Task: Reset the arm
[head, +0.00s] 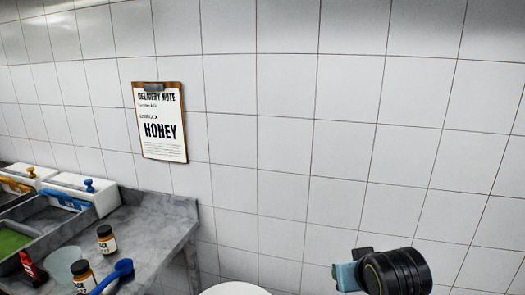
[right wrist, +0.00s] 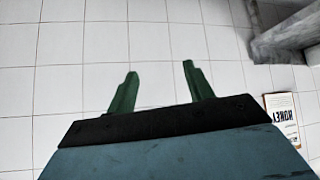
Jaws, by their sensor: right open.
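My right gripper (right wrist: 158,82) shows in the right wrist view with its two green fingers apart and nothing between them. Pale tiles lie beyond the fingers. In the head view a black, round part of my right arm (head: 398,272) with a teal piece beside it stands at the lower right, in front of the tiled wall. The right fingers cannot be made out in the head view. My left arm and gripper are not in view.
A grey counter (head: 172,215) at the left holds two small jars (head: 106,240), a blue utensil (head: 122,268) and white containers (head: 85,190). A clipboard reading "HONEY" (head: 160,122) hangs on the wall; it also shows in the right wrist view (right wrist: 284,118). The wall's right side is bare.

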